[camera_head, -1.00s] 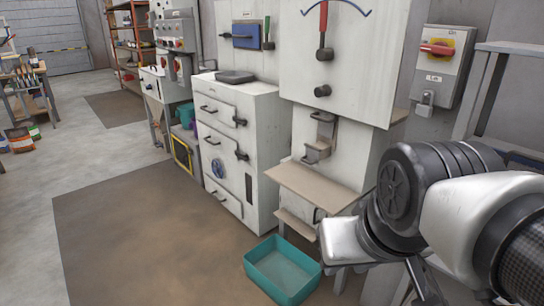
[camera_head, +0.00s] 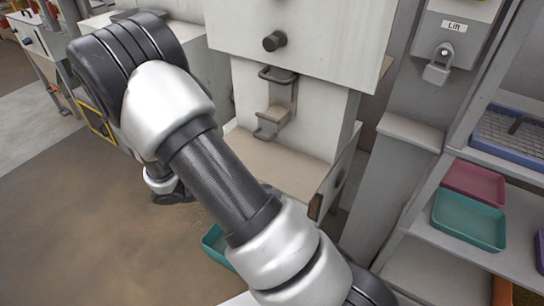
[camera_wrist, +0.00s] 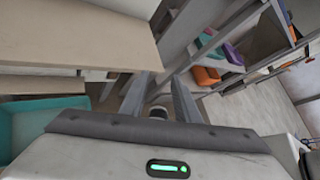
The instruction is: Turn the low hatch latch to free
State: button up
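My gripper (camera_wrist: 164,78) shows in the wrist view with its two fingers apart and nothing gripped. It points past the right edge of the machine's tan ledge (camera_wrist: 85,35). A small dark round part (camera_wrist: 158,112) shows between the fingers; I cannot tell what it is. I cannot tell whether that is the low hatch latch.
A teal bin (camera_head: 213,243) is on the floor, partly behind my arm; it also shows in the wrist view (camera_wrist: 30,125).

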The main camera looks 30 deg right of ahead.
notch_tip(320, 180, down, 18)
jog(key=w+d+n+t+h+p, duration=0.15)
jog(key=n+t, duration=0.35)
jog(key=n, duration=0.5)
jog(key=w+r+n+t+h, duration=0.1)
jog(key=n+t+h, duration=0.1)
jog(key=n+t, duration=0.6)
jog(key=w+d+g+b, duration=0.1)
jog(key=w+d, duration=0.3)
jog(key=d, duration=0.3)
jog(key=w+d+n+g+b, duration=0.1)
jog(key=w+d+b, duration=0.1)
jog(key=w+d, duration=0.2)
jog(key=d, duration=0.3)
jog(key=shift+w+d+f+n, duration=0.2)
jog(key=shift+d+f+n, duration=0.1)
jog(key=shift+d, duration=0.1)
jog(key=shift+y, duration=0.25)
grip_shut()
